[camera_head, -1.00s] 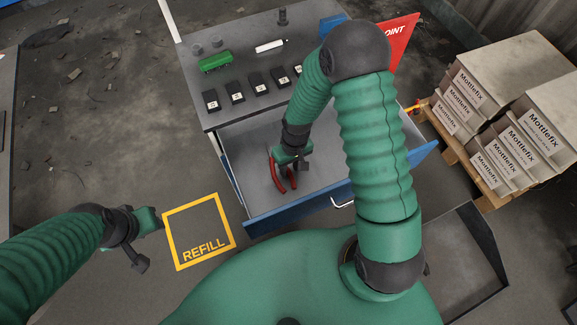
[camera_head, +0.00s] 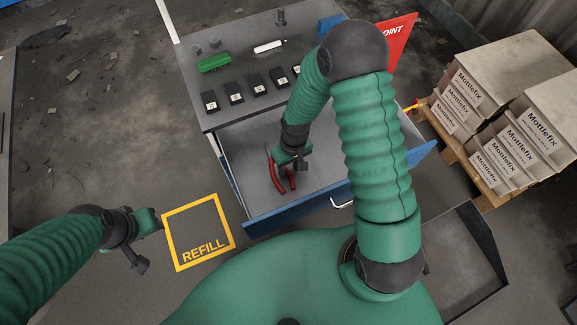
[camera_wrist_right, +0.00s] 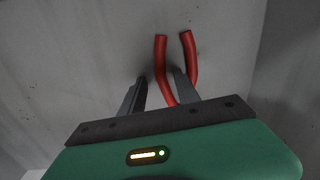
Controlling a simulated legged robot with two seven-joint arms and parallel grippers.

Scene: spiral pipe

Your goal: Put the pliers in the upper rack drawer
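The pliers (camera_head: 276,178) have red handles and lie in the pulled-out drawer (camera_head: 325,180) under the grey worktop. My right gripper (camera_head: 292,160) is inside the drawer, right at the pliers, and hides part of them. In the right wrist view, the pliers' red handles (camera_wrist_right: 160,58) lie ahead of the two dark fingers of the right gripper (camera_wrist_right: 160,92). The fingers are apart, with one handle running back between them; I see no grip on it. My left gripper (camera_head: 152,220) is off to the left, away from the drawer; its fingers are too small to read.
The worktop (camera_head: 215,125) holds a row of black boxes (camera_head: 235,93), a green item (camera_head: 214,62) and a white tube (camera_head: 269,47). Stacked Mottlefix boxes (camera_head: 520,90) stand on a pallet at right. A yellow REFILL square (camera_head: 200,260) marks the floor.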

